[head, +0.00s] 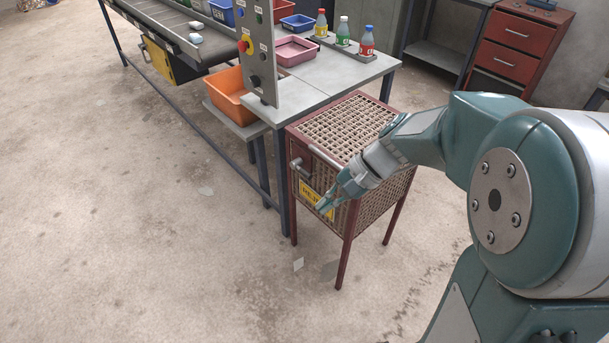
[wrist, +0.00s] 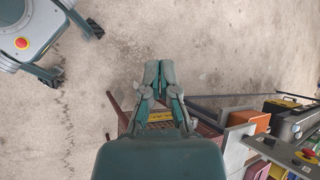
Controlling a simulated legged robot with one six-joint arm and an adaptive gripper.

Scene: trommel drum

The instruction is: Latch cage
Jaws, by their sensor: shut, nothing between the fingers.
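The cage (head: 350,118) is a box with a dark red frame and tan mesh sides and top, standing on legs in the head view. Its front has a grey metal latch handle (head: 298,168) at the upper left and a yellow label (head: 308,192) below it. A pale bar lies along the top front edge. My gripper (head: 322,206) is shut and empty in front of the cage, overlapping the label's right end. I cannot tell whether it touches. In the wrist view my gripper (wrist: 160,72) is shut, with the yellow label (wrist: 160,117) partly hidden behind it.
A grey bench (head: 335,73) with bottles stands directly behind the cage. An orange bin (head: 228,97) and a control panel with a red button (head: 244,45) are to the left. A red drawer cabinet (head: 510,48) is at the back right.

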